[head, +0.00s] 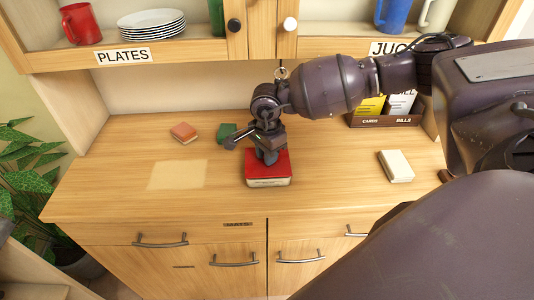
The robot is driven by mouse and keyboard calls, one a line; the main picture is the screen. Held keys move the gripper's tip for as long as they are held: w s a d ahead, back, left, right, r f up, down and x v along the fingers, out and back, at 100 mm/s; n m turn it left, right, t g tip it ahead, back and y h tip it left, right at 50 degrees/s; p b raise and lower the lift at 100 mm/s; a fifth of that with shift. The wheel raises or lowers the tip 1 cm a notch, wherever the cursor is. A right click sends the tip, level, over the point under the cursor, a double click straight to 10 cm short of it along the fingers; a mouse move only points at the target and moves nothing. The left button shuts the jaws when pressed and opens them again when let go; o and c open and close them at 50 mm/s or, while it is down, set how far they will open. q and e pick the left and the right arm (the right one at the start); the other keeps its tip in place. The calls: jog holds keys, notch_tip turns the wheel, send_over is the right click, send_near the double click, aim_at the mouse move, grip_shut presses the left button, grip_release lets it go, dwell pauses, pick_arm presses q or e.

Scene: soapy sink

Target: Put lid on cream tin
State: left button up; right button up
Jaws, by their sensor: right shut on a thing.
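My right gripper (268,158) points down at the top of a red box-shaped thing (282,170) near the middle of the counter. It is shut, with its fingertips at the red top; the exact grip is hidden by the gripper itself. The red thing has a pale strip along its lower front, and I cannot tell whether it is a lid on a tin or one piece. A cream block-like thing (396,166), possibly the cream tin, lies on the counter to the right, apart from the gripper. My left gripper is not in view.
A small orange-brown block (183,132) and a green block (227,131) lie behind and left. A dark holder (384,120) marked CARDS and BILLS stands at the back right. A pale rectangle (178,175) marks the counter at left. The overhead shelf (190,58) holds plates and jugs.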

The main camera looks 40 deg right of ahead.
dwell(0.4)
jog(key=o, duration=1.5)
jog(key=shift+c, duration=0.2)
jog(key=shift+r, duration=0.1)
jog(key=shift+r+p, duration=0.85)
jog(key=shift+r, duration=0.55)
jog(key=shift+r+p, duration=0.5)
jog(key=shift+r, duration=0.45)
jog(key=shift+r+p, duration=0.5)
jog(key=shift+r, duration=0.55)
